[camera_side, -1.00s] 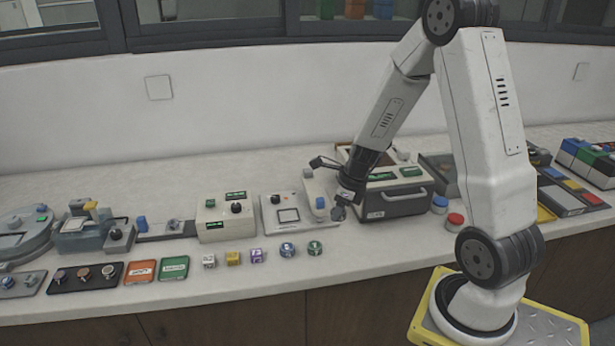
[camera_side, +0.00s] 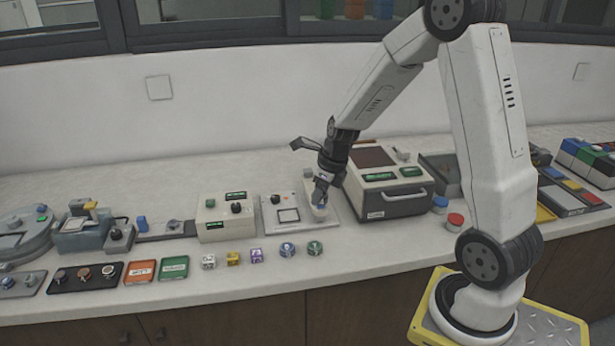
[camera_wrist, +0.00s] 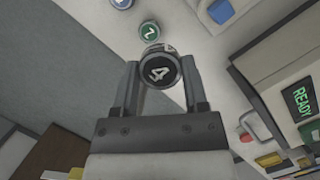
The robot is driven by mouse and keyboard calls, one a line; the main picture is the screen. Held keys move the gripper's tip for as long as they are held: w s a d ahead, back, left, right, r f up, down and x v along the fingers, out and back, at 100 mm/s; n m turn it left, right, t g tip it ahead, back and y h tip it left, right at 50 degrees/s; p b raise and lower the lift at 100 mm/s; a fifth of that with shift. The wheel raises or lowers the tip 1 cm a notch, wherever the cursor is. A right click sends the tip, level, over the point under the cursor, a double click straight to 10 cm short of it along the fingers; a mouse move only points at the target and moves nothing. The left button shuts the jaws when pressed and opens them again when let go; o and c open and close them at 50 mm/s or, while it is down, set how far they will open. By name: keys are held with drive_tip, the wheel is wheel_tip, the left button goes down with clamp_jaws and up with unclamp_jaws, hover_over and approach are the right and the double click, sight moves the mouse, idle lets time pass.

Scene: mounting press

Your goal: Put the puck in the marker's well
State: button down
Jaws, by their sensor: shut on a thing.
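The puck (camera_wrist: 158,72), with a black face and a white number like a 4, is between the two fingers of my gripper (camera_wrist: 160,85) in the wrist view. In the side view my gripper (camera_side: 322,190) is above and behind a pale rounded unit with a blue button (camera_side: 320,211), at the right part of a flat white device (camera_side: 272,221). This may be the marker; I cannot tell for sure. The puck is hard to make out in the side view. The blue-topped unit also shows in the wrist view (camera_wrist: 221,11). No well can be made out.
A green puck (camera_side: 315,248) and a blue-grey puck (camera_side: 287,249) stand at the counter front, beside several small cubes. A large box with a handle (camera_side: 390,203) stands close on the right. A cream box (camera_side: 225,218) stands left.

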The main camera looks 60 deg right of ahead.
drive_tip(key=w+d+f, duration=0.3)
drive_tip(key=w+f, duration=0.1)
drive_tip(key=w, duration=0.5)
approach(287, 215)
drive_tip(key=shift+w+a+f, duration=0.1)
drive_tip(key=shift+a+f, duration=0.1)
drive_tip(key=shift+f, duration=0.3)
drive_tip(key=shift+w+a+f, duration=0.15)
drive_tip(key=shift+a+f, duration=0.05)
drive_tip(key=shift+f, duration=0.3)
drive_tip(key=shift+w+d+f, duration=0.15)
drive_tip(key=shift+w+f, duration=0.25)
drive_tip(key=shift+f, duration=0.05)
drive_tip(key=shift+w+f, duration=0.25)
drive_tip(key=shift+f, duration=1.55)
drive_tip(key=shift+f, duration=0.15)
drive_tip(key=shift+c, duration=0.5)
unclamp_jaws()
